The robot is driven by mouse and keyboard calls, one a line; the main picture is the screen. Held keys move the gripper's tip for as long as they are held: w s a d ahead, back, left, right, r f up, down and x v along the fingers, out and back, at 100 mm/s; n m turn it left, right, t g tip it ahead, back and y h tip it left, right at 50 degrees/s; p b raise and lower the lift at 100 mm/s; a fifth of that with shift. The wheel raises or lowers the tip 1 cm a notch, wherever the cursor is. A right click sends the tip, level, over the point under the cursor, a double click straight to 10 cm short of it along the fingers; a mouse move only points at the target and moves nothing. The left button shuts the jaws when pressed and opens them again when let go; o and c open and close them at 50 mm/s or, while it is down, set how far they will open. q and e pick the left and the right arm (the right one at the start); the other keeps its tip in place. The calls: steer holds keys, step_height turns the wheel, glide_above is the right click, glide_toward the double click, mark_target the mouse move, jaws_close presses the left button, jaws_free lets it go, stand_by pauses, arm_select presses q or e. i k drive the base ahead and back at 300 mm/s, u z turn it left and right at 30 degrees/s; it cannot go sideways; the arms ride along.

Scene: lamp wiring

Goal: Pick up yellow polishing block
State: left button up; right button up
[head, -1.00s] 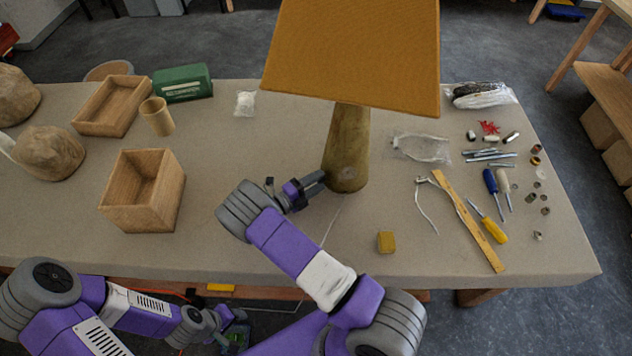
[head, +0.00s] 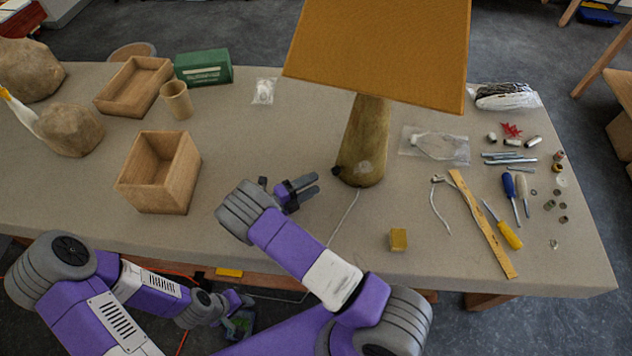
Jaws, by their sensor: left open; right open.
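The yellow polishing block (head: 398,239) lies on the grey table near its front edge, right of centre. My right gripper (head: 310,186) is open and empty above the table, left of the lamp base and up and left of the block. It is apart from the block. My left gripper (head: 246,305) is low in front of the table edge, far left of the block. It is open, partly dark, and I see nothing held in it.
The lamp (head: 365,145) with its big orange shade stands behind the block, its cord running forward. A wooden ruler (head: 482,222) and screwdrivers (head: 508,234) lie to the right. An open wooden box (head: 158,175) stands left. Table around the block is clear.

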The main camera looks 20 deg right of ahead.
mark_target(398, 239)
steer(key=k, duration=1)
